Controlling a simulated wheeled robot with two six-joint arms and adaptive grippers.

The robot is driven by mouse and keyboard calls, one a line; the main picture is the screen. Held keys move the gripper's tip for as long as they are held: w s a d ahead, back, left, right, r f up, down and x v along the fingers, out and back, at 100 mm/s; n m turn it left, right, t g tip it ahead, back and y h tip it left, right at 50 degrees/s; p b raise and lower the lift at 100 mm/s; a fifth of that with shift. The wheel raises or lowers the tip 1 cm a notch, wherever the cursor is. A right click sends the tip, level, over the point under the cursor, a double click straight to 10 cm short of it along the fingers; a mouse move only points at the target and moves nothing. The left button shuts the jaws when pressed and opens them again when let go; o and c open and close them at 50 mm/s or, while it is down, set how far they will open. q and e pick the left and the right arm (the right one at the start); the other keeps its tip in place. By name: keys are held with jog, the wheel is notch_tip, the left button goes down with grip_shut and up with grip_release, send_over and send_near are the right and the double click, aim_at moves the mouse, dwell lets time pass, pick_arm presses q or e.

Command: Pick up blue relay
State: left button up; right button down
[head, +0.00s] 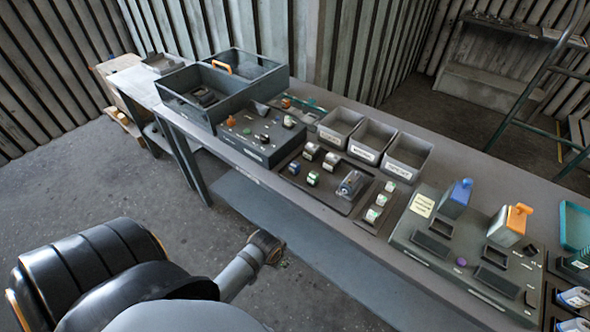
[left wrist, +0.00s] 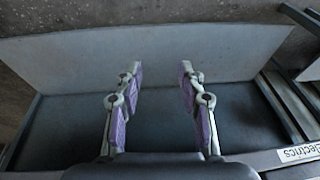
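A grey block with a blue top and handle (head: 456,196) stands upright on the grey panel at the right of the bench in the head view; it looks like the blue relay. A similar grey block with an orange top (head: 510,223) stands to its right. The left wrist view shows neither block. My left gripper (left wrist: 158,72) is open and empty, its purple-padded fingers well apart over the lower shelf by the bench's front edge. Its fingers do not show in the head view. My right gripper is not in view.
The grey panel (head: 410,239) carries a yellow label and dark sockets. Three grey bins (head: 409,156) stand behind a dark tray (head: 325,197) of small parts. An open dark crate (head: 187,113) is at the left. The bench edge shows an "Electrics" label (left wrist: 297,153).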

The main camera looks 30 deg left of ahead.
pick_arm(q)
jog(key=shift+m+t+h, duration=0.4)
jog(key=shift+m+t, duration=0.1)
jog(key=shift+t, duration=0.1)
jog(key=w+a+r, duration=0.1)
jog(key=w+r, duration=0.4)
jog(key=w+a+r, duration=0.2)
jog(key=w+r, duration=0.3)
jog(key=r, duration=0.1)
jog(key=w+a+r, duration=0.2)
jog(key=w+r, duration=0.3)
jog(key=w, duration=0.1)
jog(key=shift+a+r, duration=0.2)
jog(key=shift+r, duration=0.15)
send_near(294, 164)
jog(key=shift+n, duration=0.4)
jog(key=x, duration=0.5)
jog(key=shift+d+f+p, duration=0.2)
jog(key=shift+p, duration=0.1)
jog(key=shift+w+f+p, duration=0.1)
jog(key=shift+f+p, duration=0.2)
jog(key=shift+f, duration=0.05)
jog(key=p+x, duration=0.1)
jog(key=x, duration=0.3)
jog(key=shift+a, duration=0.1)
jog(key=shift+w+f, duration=0.2)
jog(key=shift+f, duration=0.05)
jog(key=shift+s+r, duration=0.1)
jog(key=c, duration=0.7)
